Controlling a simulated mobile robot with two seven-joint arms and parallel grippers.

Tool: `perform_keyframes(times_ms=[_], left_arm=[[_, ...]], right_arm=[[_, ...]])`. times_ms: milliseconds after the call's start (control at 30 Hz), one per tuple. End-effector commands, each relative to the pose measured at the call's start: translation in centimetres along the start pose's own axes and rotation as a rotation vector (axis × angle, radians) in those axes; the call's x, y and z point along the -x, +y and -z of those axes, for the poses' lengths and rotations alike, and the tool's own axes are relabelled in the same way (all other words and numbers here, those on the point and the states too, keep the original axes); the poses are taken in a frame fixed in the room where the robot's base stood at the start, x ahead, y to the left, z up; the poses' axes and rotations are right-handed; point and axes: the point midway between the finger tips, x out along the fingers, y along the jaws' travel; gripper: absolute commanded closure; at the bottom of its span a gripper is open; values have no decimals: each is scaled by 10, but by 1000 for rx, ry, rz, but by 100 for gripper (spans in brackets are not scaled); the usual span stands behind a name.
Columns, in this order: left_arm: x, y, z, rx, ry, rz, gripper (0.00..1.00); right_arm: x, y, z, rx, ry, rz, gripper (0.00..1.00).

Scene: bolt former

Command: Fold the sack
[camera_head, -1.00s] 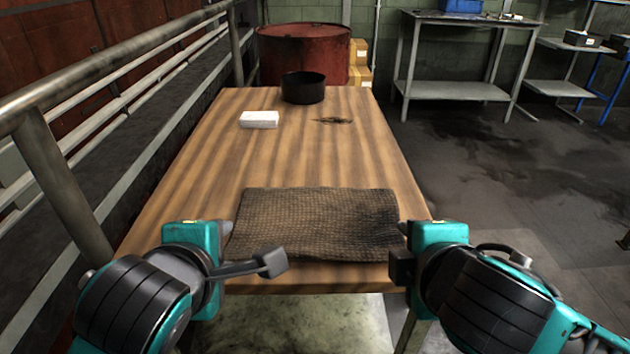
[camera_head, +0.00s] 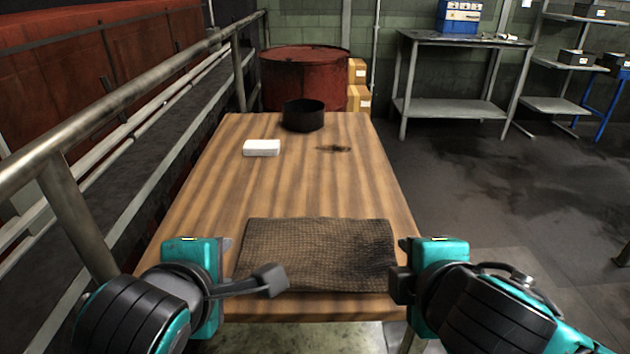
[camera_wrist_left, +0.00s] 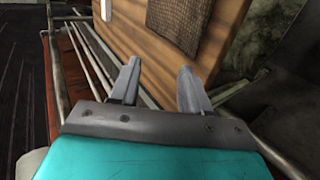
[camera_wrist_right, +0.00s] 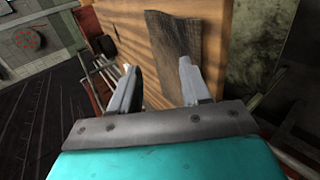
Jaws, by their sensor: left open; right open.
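A dark brown woven sack (camera_head: 318,252) lies flat and spread out near the front edge of the wooden table (camera_head: 210,200). Its right part looks darker. The sack also shows in the left wrist view (camera_wrist_left: 180,20) and in the right wrist view (camera_wrist_right: 178,48). My left gripper (camera_head: 250,265) is at the sack's front left, open and empty; its fingers stand apart in the left wrist view (camera_wrist_left: 157,85). My right gripper (camera_head: 402,270) is beside the sack's right edge, open and empty, with fingers apart in the right wrist view (camera_wrist_right: 157,85). I cannot tell whether either touches the sack.
A white block (camera_head: 262,148), a black round container (camera_head: 303,115) and a dark stain (camera_head: 334,149) are at the table's far end. A metal railing (camera_head: 130,110) runs along the left. A red drum (camera_head: 300,78) stands behind. The table's middle is clear.

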Motion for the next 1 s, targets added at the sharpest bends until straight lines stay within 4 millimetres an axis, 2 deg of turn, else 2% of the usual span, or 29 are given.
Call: perform_keyframes(times_ms=[167,300,467,700,1000], left_arm=[[-4,-16,5,-104,-3,47,53],[-12,-52,16,-345,-27,144,53],[-15,-100,31,-681,-100,263,53],[-8,-173,55,-1161,-282,396,53],[12,-238,78,-1599,-527,455,53]], right_arm=[[-2,-12,4,-84,21,44,53],[-6,-39,6,-284,42,138,53],[-10,-78,-1,-566,18,264,53],[-10,-149,-30,-973,-128,430,53],[11,-234,-74,-1319,-393,537,53]])
